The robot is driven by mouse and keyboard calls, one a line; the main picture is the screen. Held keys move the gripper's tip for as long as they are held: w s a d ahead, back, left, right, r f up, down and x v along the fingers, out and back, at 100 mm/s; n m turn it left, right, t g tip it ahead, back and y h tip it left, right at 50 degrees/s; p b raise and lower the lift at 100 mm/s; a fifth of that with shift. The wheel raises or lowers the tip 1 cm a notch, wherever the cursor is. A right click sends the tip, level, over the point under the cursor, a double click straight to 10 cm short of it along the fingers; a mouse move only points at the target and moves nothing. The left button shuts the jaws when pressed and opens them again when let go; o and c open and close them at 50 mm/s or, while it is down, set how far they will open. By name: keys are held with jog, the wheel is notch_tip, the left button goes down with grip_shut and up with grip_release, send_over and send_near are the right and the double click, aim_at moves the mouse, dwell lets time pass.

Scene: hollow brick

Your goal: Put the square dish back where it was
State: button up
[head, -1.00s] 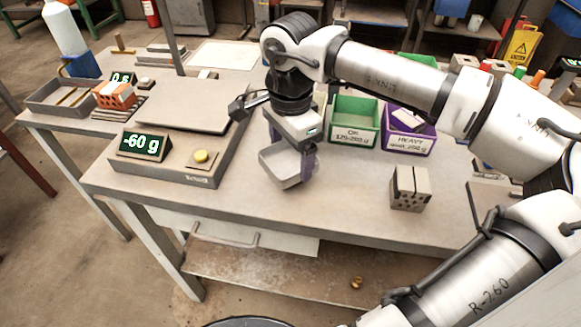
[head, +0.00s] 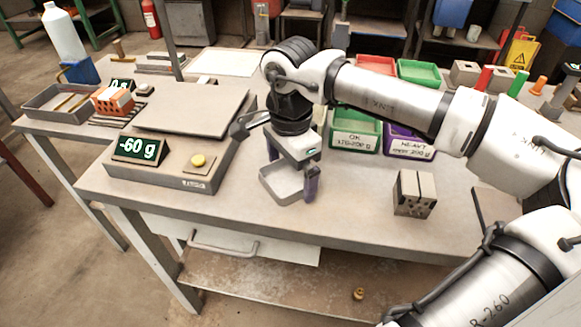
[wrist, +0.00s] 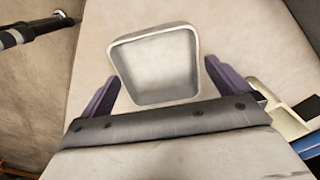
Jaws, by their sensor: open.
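The square dish (head: 268,190), a shallow light-grey tray, appears to rest on the bare tabletop, right of the large scale (head: 200,110). My gripper (head: 290,180) is over it, pointing down. In the wrist view the dish (wrist: 155,68) lies upright between and just beyond the two purple fingers of my gripper (wrist: 164,80), which stand apart with gaps at both sides. In the head view one finger shows at the dish's right side; the other is mostly hidden. The scale has an empty flat plate, and its display (head: 139,148) reads -60 g.
A hollow grey brick (head: 414,195) stands to the right on the table. Green OK (head: 355,140) and purple HEAVY (head: 408,145) bins stand behind it. A yellow button (head: 198,160) is on the scale's front. The table around the dish's front is clear.

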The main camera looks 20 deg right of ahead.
aim_at(291, 182)
jog(key=shift+r, duration=0.2)
notch_tip(291, 182, up, 12)
jog(key=p, duration=0.8)
